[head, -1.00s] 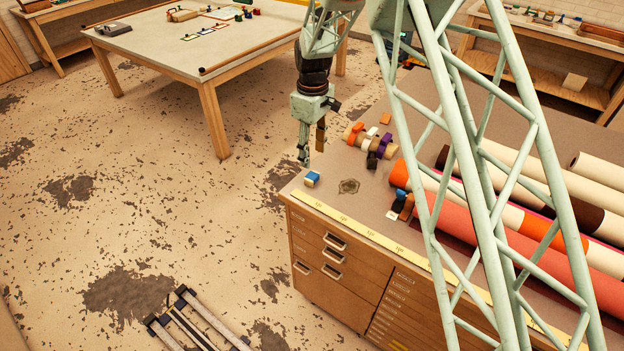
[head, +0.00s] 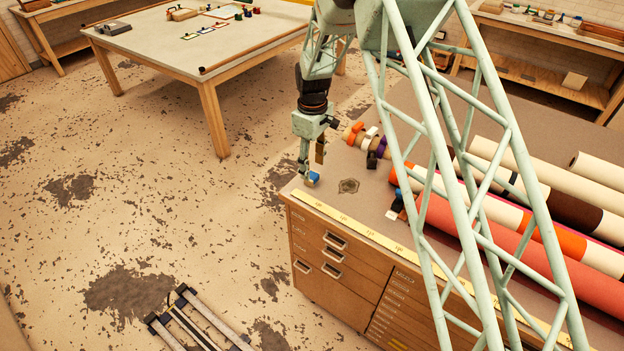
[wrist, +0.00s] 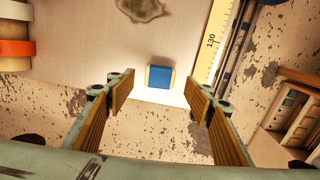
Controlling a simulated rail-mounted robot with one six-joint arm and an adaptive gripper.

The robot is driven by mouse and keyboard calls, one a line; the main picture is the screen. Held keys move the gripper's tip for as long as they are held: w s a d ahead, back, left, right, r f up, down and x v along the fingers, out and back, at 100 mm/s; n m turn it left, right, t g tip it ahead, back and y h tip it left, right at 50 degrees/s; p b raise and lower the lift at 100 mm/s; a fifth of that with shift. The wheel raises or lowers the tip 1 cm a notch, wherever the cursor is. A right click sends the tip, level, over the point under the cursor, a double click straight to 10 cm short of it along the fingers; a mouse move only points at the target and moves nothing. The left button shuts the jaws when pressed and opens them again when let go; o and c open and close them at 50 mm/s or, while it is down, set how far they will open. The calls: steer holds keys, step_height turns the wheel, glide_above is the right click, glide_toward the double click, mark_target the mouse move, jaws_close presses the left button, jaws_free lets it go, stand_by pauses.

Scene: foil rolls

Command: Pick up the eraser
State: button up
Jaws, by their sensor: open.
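The eraser (head: 313,178) is a small block with a blue sleeve and pale ends. It lies on the cabinet top near its left corner. In the wrist view the eraser (wrist: 159,77) sits near the middle, ahead of and between my open fingers. My gripper (head: 308,172) points down right over the eraser in the head view and partly covers it. My gripper (wrist: 162,95) shows two wood-coloured finger pads spread wide in the wrist view, with nothing held between them.
A yellow ruler strip (head: 350,225) runs along the cabinet's front edge. A dark hexagonal mark or piece (head: 348,186) lies right of the eraser. Several tape rolls (head: 368,140) stand behind it. Large foil rolls (head: 480,235) cover the right side. The cabinet edge is close to the eraser.

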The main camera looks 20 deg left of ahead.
mark_target(312, 175)
steer(key=shift+f, duration=0.15)
steer(key=shift+a+f+p, duration=0.1)
steer(key=shift+f+p, duration=0.5)
steer(key=shift+f, duration=1.85)
steer(key=shift+c, duration=0.8)
steer(key=c, duration=0.8)
